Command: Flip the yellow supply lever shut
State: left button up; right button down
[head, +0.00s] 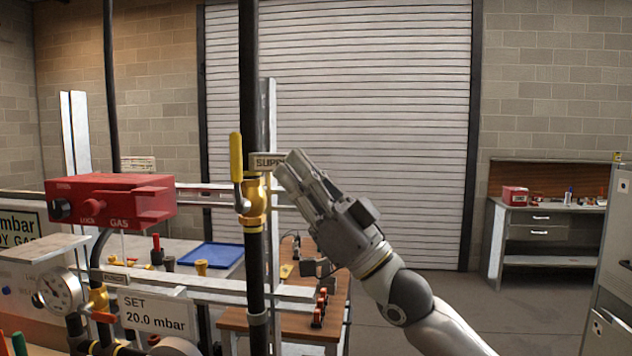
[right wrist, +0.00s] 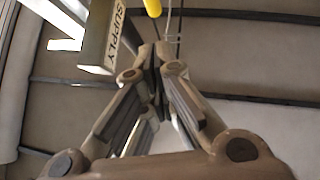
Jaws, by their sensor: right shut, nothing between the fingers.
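The yellow supply lever (head: 236,157) stands upright, in line with the black vertical pipe, on a brass valve (head: 254,200) in the head view. A tag reading SUPPLY (head: 268,161) sits just right of the lever; the tag also shows in the right wrist view (right wrist: 112,38). My right gripper (head: 287,163) is shut and empty, its tips by the tag's right end and apart from the lever as far as I can tell. In the right wrist view, the rounded yellow lever end (right wrist: 153,8) shows beyond the shut fingertips (right wrist: 155,50). My left gripper is not in view.
A red gas regulator box (head: 112,200) is at the left. Below are a pressure gauge (head: 58,290) and a SET 20.0 mbar sign (head: 155,312). The black supply pipe (head: 255,270) runs vertically beside my right gripper. The floor right of my arm is open before a grey workbench (head: 545,232).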

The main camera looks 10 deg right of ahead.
aim_at(240, 134)
jog(key=w+a, duration=0.1)
jog(key=w+a+r+p, duration=0.1)
jog(key=a, duration=0.1)
jog(key=w+a+p, duration=0.1)
jog(key=a, duration=0.1)
jog(key=shift+w+r, duration=0.1)
jog(key=shift+r, duration=0.25)
jog(key=shift+d, duration=0.1)
